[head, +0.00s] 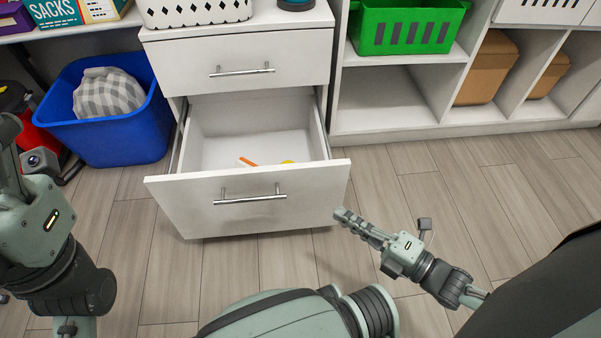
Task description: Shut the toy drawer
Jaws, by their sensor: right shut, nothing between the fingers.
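The toy drawer (170,205) is the lower drawer of a white cabinet (290,50). It is pulled far out, and its metal bar handle (250,198) faces me. An orange item and a yellow item lie inside it, partly hidden by the drawer front. My right gripper (345,215) is shut and empty, just right of the drawer front's right end and near it; I cannot tell whether they touch. My left arm shows at the left edge, but its gripper is out of view.
The upper drawer (235,68) is closed. A blue bin (115,140) with a checked cloth item stands left of the cabinet. A shelf unit with a green basket (405,28) and brown boxes (487,70) stands right. The wooden floor right of the drawer is clear.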

